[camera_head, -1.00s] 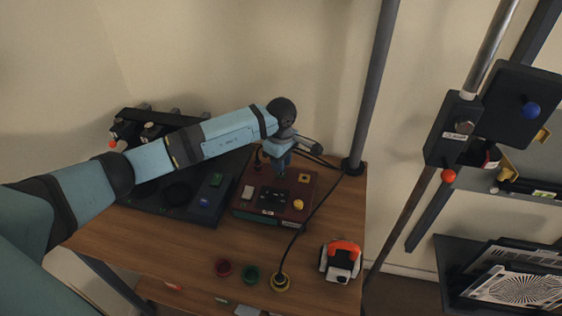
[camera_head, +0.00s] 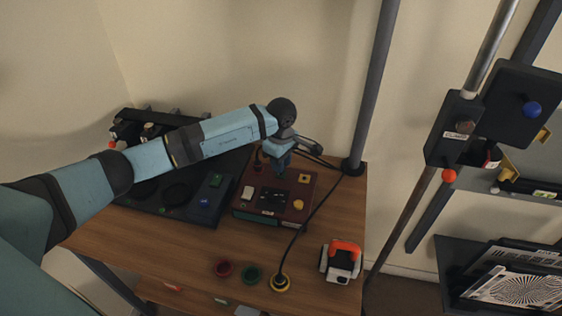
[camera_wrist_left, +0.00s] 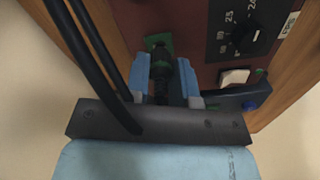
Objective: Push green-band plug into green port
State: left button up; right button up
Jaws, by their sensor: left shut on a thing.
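My left gripper (camera_wrist_left: 165,88) is shut on a dark plug (camera_wrist_left: 160,75) with a green band, held between its two blue fingers in the left wrist view. The plug points toward a green port plate (camera_wrist_left: 157,43) on the brown-red panel of the box; I cannot tell how deep it sits. In the head view the left gripper (camera_head: 279,166) is over the rear of the red box (camera_head: 244,206), and the plug is hidden there. My right gripper is not in view.
The box carries a dark dial (camera_wrist_left: 243,37) and a white switch (camera_wrist_left: 234,77). A black console (camera_head: 150,199) lies to its left. A pole (camera_head: 372,90) rises behind right.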

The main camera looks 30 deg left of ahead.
pick_arm(q)
jog(key=shift+f+b, duration=0.4)
jog(key=shift+f, duration=0.15)
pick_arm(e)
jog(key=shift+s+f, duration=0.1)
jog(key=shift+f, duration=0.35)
pick_arm(q)
jog(key=o, duration=0.9)
jog(key=shift+o, duration=0.2)
notch_tip(320, 180, up, 5)
jog(key=shift+w+r, duration=0.1)
jog(key=shift+r, duration=0.05)
notch_tip(320, 180, up, 9)
jog(key=shift+f, duration=0.2)
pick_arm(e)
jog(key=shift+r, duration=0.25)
